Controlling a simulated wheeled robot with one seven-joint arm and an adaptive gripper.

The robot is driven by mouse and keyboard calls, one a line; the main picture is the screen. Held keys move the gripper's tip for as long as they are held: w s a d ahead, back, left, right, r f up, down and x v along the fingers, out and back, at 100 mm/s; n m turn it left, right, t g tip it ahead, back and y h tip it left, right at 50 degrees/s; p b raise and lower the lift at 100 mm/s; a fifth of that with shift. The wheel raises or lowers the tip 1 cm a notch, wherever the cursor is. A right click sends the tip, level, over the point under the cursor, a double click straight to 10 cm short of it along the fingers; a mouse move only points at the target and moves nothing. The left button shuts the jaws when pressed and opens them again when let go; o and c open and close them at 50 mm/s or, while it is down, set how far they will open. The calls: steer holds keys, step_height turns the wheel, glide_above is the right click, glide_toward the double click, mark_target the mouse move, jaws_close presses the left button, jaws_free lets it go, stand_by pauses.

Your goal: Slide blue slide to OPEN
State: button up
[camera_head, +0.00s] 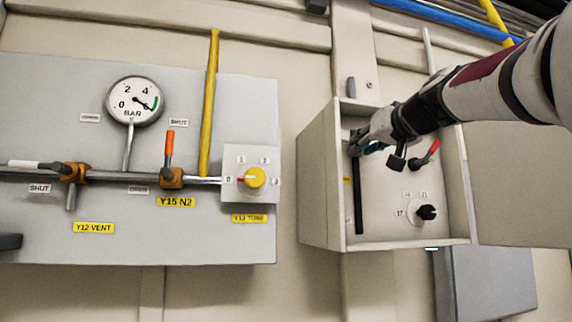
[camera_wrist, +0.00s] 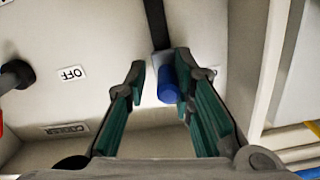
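The blue slide (camera_wrist: 168,86) is a short blue knob on a pale plate at the end of a dark slot (camera_wrist: 168,22) in the wrist view. My gripper (camera_wrist: 160,76) is open with its teal fingers on either side of the knob. The knob is close to or touching the right finger, and a gap shows on the left. In the head view my gripper (camera_head: 368,143) is inside the open box (camera_head: 320,185), at the top of the vertical black slot (camera_head: 358,200). The knob is hidden there by my gripper.
A red-handled lever (camera_head: 428,155) sits just right of my gripper in the box, with a black knob (camera_head: 426,212) below. The box walls rise close around. A panel (camera_head: 130,225) with a gauge (camera_head: 135,100), valves and a yellow knob (camera_head: 254,178) is at left.

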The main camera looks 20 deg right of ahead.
steer(key=s+r, duration=0.1)
steer(key=s, duration=1.1)
steer(key=shift+r, duration=0.3)
